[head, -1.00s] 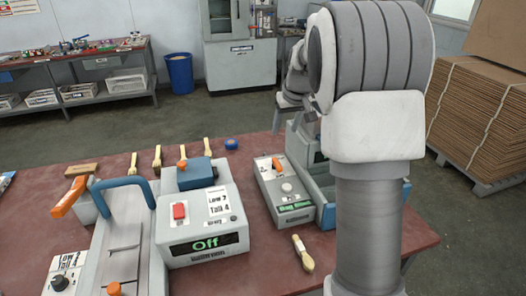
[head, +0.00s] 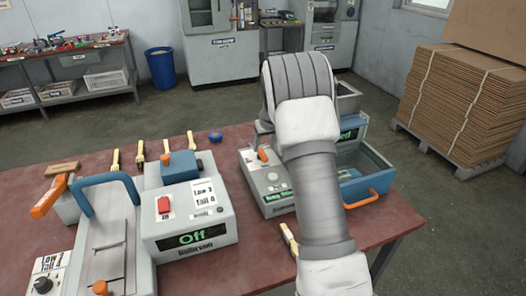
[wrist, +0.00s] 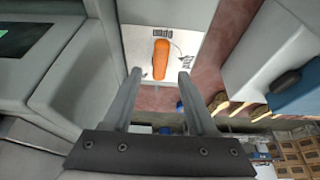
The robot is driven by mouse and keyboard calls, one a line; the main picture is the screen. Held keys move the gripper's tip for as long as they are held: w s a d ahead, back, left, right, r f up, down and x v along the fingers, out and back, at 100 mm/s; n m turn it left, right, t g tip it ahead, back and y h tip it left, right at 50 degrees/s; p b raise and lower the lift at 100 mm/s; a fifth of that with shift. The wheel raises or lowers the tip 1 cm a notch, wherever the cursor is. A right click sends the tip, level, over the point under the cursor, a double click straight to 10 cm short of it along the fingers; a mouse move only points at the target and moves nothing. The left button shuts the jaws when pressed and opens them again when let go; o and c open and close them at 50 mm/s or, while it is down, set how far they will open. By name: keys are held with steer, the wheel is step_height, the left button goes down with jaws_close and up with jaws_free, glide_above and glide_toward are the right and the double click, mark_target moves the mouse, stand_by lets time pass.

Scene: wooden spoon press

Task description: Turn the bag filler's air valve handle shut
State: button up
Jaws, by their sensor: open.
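The air valve handle is a small orange lever on a pale labelled plate. In the wrist view the handle (wrist: 161,59) lies lengthwise up the picture, just past my fingertips and between their lines. In the head view the handle (head: 263,155) shows on top of a grey box with a green display, which I take for the bag filler (head: 268,196). My gripper (wrist: 160,75) is open and empty, its two fingers on either side of the handle's near end. I cannot tell whether they touch it. My arm hides the gripper in the head view.
A grey machine (head: 190,222) reading "Off" stands to the left. A blue bin with an orange handle (head: 360,199) is to the right. A wooden brush (head: 289,238) lies in front. Several brushes and a blue roll (head: 215,136) lie behind on the red table (head: 385,235).

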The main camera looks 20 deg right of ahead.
mark_target(262, 152)
steer(key=shift+x, duration=1.9)
jaws_close()
